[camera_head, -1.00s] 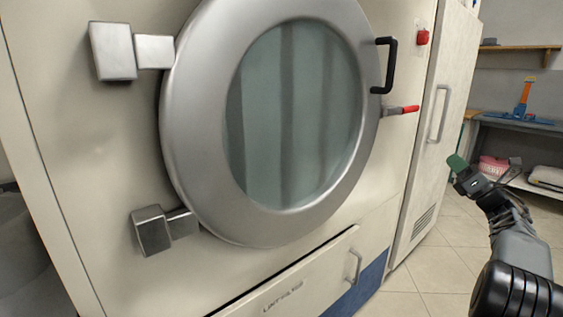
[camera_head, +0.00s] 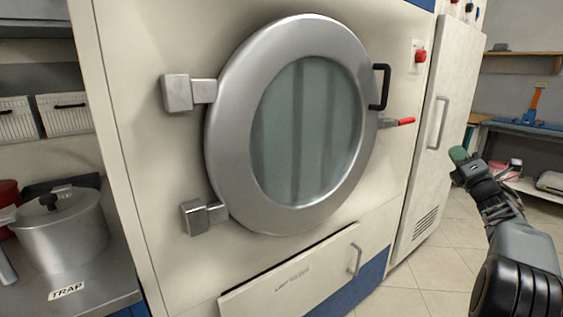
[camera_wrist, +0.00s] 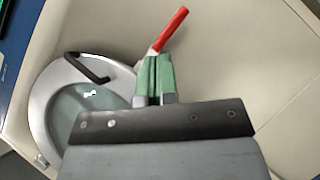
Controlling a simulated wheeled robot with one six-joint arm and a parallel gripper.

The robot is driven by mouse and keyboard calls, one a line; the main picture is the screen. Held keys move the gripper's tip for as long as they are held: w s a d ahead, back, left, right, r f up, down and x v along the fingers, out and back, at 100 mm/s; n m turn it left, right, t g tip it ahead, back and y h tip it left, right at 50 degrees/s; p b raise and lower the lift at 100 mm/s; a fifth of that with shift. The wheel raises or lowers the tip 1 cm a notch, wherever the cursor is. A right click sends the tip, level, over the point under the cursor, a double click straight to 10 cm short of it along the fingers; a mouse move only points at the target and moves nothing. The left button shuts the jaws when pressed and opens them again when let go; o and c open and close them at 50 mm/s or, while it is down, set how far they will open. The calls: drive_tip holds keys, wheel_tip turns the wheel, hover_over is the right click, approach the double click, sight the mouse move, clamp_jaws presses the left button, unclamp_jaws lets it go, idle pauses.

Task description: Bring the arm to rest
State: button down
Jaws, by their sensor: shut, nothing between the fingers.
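My gripper (camera_head: 459,155) is on the right of the head view, at the end of my raised arm, in front of the tall cabinet side. Its green fingers are together and empty; they also show in the wrist view (camera_wrist: 155,75). The machine's round door (camera_head: 222,140) is closed, with a grey metal ring and glass. Its black handle (camera_head: 380,87) and a red-tipped lever (camera_head: 405,121) are at its right edge. In the wrist view the red lever (camera_wrist: 170,28) appears just beyond the fingertips; I cannot tell the exact gap, but in the head view the gripper stands apart from it.
A drawer (camera_head: 290,283) below the door looks slightly open at its top edge. A metal pot (camera_head: 62,238) stands on a counter (camera_head: 105,285) labelled TRAP at left. A shelf with a blue and orange item (camera_head: 535,105) is at the back right. Tiled floor (camera_head: 440,275) is clear.

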drive_tip(key=a+r+m+g+h+p, duration=0.4)
drive_tip(key=a+r+m+h+p, duration=0.35)
drive_tip(key=r+m+p, duration=0.35)
drive_tip(key=s+a+m+g+p, duration=0.4)
drive_tip(key=s+a+m+p, duration=0.1)
drive_tip(key=a+m+p, duration=0.15)
drive_tip(key=s+a+f+m+g+y+p, duration=0.2)
drive_tip(key=s+a+m+g+p, duration=0.2)
drive_tip(key=s+a, duration=0.5)
drive_tip(key=s+a+f+m+g+y+p, duration=0.3)
drive_tip(key=s+a+m+g+p, duration=0.2)
drive_tip(key=s, duration=1.1)
drive_tip(key=a+g+p, duration=0.2)
drive_tip(key=a+p, duration=0.2)
drive_tip(key=p, duration=0.1)
drive_tip(key=shift+s+a+f+g, duration=0.15)
drive_tip(key=shift+s+a+g, duration=0.05)
drive_tip(key=shift+s+g, duration=0.2)
drive_tip(key=c, duration=1.8)
unclamp_jaws()
drive_tip(key=shift+w, duration=0.1)
